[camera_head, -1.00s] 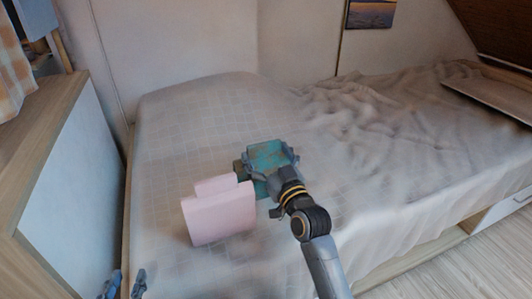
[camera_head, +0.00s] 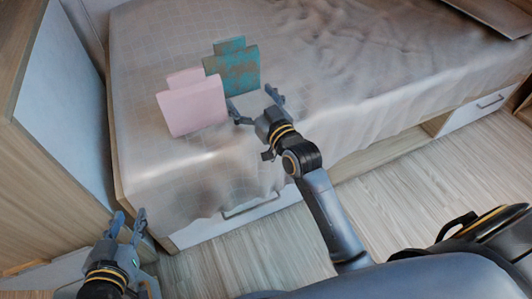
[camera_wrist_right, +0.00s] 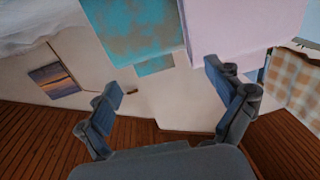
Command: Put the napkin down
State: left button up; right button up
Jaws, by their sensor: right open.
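A teal-and-brown patterned napkin (camera_head: 240,72) stands upright on the bed, with a smaller raised part at its top. A pink napkin-like piece (camera_head: 193,108) stands just left of it. My right gripper (camera_head: 253,100) is open and empty in front of the teal napkin, apart from it. In the right wrist view the teal napkin (camera_wrist_right: 130,28) and the pink piece (camera_wrist_right: 235,22) show at the top, beyond the spread fingers (camera_wrist_right: 162,82). My left gripper (camera_head: 129,217) is open and empty at the lower left, beside the bed's front corner.
The bed (camera_head: 330,90) has a rumpled cover, with free room to the right. A drawer with a handle (camera_head: 252,205) is in its front. A white-and-wood cabinet (camera_head: 65,125) stands close on the left. A board (camera_head: 495,12) lies at the far right.

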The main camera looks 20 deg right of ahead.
jog(key=s+a+f+g, duration=0.1)
jog(key=s+f+g, duration=0.1)
jog(key=s, duration=0.7)
jog(key=s+a+f+g, duration=0.1)
jog(key=s+f+g, duration=0.2)
jog(key=s, duration=0.6)
jog(key=shift+s+a+f, duration=0.35)
jog(key=shift+a+f, duration=0.05)
jog(key=shift+f, duration=0.35)
jog(key=shift+o, duration=0.7)
jog(key=shift+w+r+n, duration=0.1)
jog(key=shift+n, duration=0.2)
